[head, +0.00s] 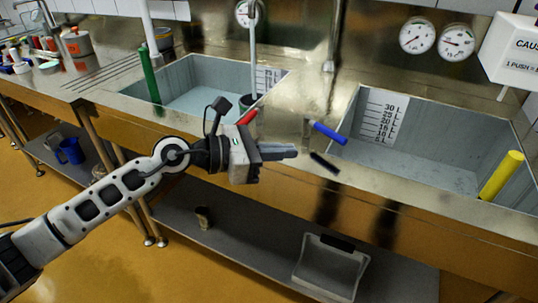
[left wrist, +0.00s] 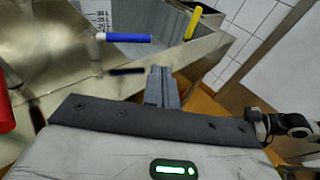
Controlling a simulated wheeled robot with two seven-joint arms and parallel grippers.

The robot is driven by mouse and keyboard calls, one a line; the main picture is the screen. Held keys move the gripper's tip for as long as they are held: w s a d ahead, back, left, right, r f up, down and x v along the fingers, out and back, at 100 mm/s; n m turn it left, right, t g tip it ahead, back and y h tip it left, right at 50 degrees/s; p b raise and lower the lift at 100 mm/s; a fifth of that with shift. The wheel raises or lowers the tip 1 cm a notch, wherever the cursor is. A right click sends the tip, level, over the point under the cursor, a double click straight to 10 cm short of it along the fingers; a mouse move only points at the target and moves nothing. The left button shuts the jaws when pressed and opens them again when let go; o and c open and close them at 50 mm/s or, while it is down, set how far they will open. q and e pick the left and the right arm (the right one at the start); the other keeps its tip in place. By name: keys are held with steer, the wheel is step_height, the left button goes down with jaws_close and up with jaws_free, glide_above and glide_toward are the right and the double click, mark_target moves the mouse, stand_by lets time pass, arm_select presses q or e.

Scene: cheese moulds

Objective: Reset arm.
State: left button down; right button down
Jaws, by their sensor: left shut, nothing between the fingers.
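My left arm reaches in from the left in the head view. My left gripper (head: 290,152) is in front of the sink counter, with its fingers together and nothing between them. The closed fingers also show in the left wrist view (left wrist: 161,85). A blue-handled tool (head: 329,133) is just beyond the fingertips, apart from them. It also shows in the left wrist view (left wrist: 128,37). A red handle (head: 247,117) shows just behind the gripper, partly hidden by it. My right gripper is in neither view.
A steel counter holds a left basin (head: 205,75) and a right basin (head: 420,160). A yellow cylinder (head: 502,175) leans in the right basin, and a green one (head: 150,77) stands in the left. A clear bin (head: 330,265) is on the lower shelf. Jars crowd the far left.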

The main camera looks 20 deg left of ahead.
arm_select(q)
steer(key=s+f+m+y, duration=0.4)
steer(key=s+f+m, duration=0.5)
steer(key=f+m, duration=0.3)
steer(key=s+a+f+m+t+y, duration=0.1)
steer(key=s+f+m+y, duration=0.4)
steer(key=s+f+m, duration=0.4)
step_height(320, 180, down, 3)
steer(key=m, duration=0.6)
steer(key=shift+s+a+y, duration=0.2)
steer(key=shift+y, duration=0.1)
